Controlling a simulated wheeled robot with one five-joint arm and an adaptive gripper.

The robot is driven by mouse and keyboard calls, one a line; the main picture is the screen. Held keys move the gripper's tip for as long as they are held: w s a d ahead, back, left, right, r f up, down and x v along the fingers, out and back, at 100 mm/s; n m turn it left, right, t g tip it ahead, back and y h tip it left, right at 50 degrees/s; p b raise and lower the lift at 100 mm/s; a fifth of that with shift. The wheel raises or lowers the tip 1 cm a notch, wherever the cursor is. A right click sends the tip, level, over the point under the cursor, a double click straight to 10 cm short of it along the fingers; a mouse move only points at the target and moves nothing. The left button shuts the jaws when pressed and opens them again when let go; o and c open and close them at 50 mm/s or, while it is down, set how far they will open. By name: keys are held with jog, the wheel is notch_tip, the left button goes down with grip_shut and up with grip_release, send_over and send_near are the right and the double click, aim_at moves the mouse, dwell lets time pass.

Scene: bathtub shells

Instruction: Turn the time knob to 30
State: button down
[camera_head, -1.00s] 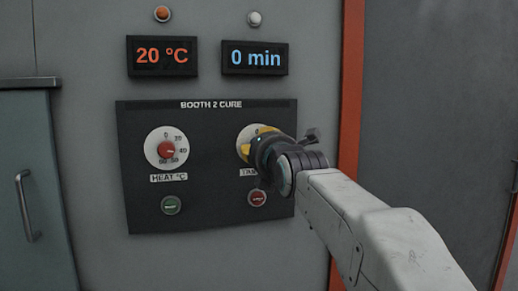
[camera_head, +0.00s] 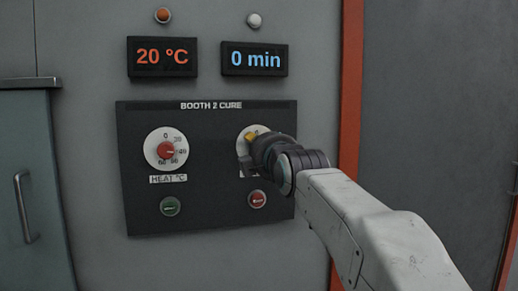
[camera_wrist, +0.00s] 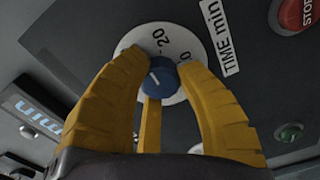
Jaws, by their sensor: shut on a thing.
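The time knob (camera_wrist: 160,77) is blue with a white pointer line, on a white dial (camera_wrist: 190,42) labelled TIME min. In the wrist view, "20" shows on the dial and another number is partly hidden by a finger. My gripper (camera_wrist: 164,72) has its yellow fingers shut on the knob, one on each side. In the head view, my gripper (camera_head: 251,144) covers the knob and most of its dial. The blue time display (camera_head: 254,59) reads 0 min.
The red heat knob (camera_head: 166,150) is to the left under the 20 °C display (camera_head: 162,57). A green button (camera_head: 170,206) and a red button (camera_head: 257,199) sit below the dials. An orange post (camera_head: 350,100) stands right of the panel.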

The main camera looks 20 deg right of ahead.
jog(key=m, duration=0.4)
jog(key=shift+m, duration=0.3)
jog(key=m, duration=0.4)
jog(key=shift+m, duration=0.3)
jog(key=m, duration=0.4)
jog(key=shift+r+b, duration=0.1)
jog(key=shift+b, duration=0.2)
jog(key=shift+m, duration=2.2)
jog(key=c, duration=0.8)
grip_release()
jog(key=shift+s, duration=0.1)
jog(key=s, duration=1.1)
jog(key=shift+s, duration=0.4)
